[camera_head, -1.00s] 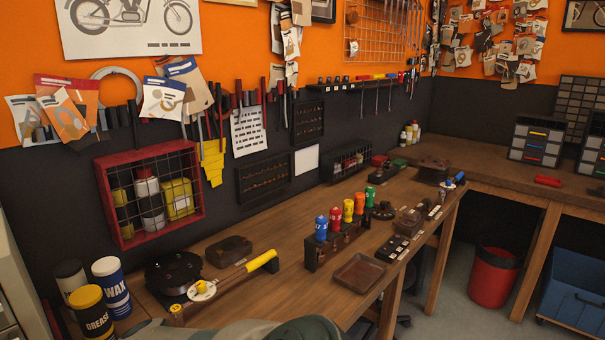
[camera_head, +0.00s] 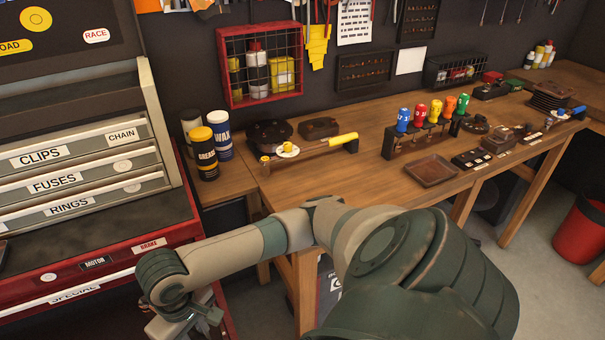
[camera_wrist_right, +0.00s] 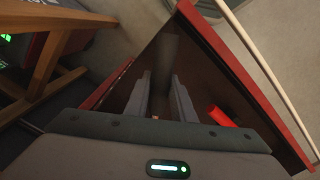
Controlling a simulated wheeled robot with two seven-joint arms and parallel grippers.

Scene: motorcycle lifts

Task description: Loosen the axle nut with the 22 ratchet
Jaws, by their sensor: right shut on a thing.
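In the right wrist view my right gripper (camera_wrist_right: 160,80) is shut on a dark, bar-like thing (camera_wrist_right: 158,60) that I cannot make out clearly. It is over a dark, red-rimmed surface. A red handle (camera_wrist_right: 221,117) lies to the right of the fingers. I see no axle nut, and cannot identify a ratchet marked 22.
The wooden bench (camera_head: 330,185) holds a rack (camera_head: 415,140) of coloured handles, a brown tray (camera_head: 433,170) and a yellow-handled tool (camera_head: 340,139). Cans (camera_head: 205,150) stand at its left. Wooden legs (camera_wrist_right: 45,60) stand left in the wrist view. A red bin (camera_head: 580,230) is on the floor.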

